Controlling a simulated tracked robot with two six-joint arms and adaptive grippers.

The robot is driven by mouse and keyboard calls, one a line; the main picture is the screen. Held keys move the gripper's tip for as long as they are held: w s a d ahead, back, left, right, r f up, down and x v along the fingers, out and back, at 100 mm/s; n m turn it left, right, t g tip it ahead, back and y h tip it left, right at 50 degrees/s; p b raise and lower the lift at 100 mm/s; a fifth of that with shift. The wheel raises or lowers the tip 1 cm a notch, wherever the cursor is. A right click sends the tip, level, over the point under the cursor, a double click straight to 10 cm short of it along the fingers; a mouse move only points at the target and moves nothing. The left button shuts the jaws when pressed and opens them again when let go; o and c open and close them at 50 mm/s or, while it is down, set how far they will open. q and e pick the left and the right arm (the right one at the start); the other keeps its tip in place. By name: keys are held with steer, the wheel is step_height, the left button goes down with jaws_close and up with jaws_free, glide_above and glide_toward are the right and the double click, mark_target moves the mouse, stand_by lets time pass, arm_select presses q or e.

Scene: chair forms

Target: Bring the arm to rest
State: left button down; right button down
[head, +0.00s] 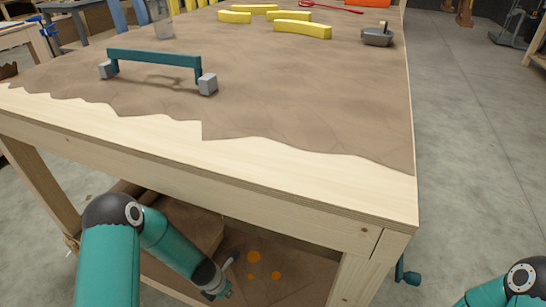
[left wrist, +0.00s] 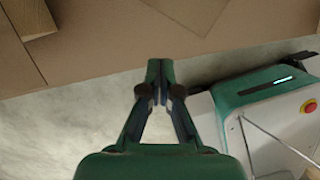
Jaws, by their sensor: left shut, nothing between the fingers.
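My left arm comes in at the lower left of the head view, bent at a dark elbow joint. Its gripper end (head: 224,288) is low, in front of the workbench and below its top, partly cut off by the bottom edge. In the left wrist view my left gripper (left wrist: 160,82) has its two green-and-black fingers together, with nothing between them. It hangs over pale floor, apart from other things. Part of my right arm shows at the lower right of the head view; its gripper is not visible.
The workbench (head: 300,190) has a brown cover. On it are a teal bar with grey end blocks (head: 155,57), several yellow curved pieces (head: 302,29) and a grey tool (head: 377,37). A lower shelf (head: 290,290) lies underneath. Concrete floor (head: 465,150) is open at right.

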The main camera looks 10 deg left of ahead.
arm_select(q)
steer(key=s+d+r+m+g+h, duration=0.15)
steer(key=s+d+m, duration=0.55)
steer(key=m, duration=0.8)
steer(key=s+d+r+m+g+h, duration=0.15)
steer(key=s+d+m, duration=0.35)
steer(key=s+m, duration=0.7)
steer(key=w+r+m+t+p, duration=0.1)
steer(key=w+r+m+p, duration=0.1)
steer(key=r+p, duration=2.3)
steer(key=shift+w+r+m+p, duration=0.3)
steer(key=shift+w+p, duration=0.15)
steer(key=shift+w, duration=0.1)
steer(key=shift+f, duration=0.1)
steer(key=shift+s, duration=0.15)
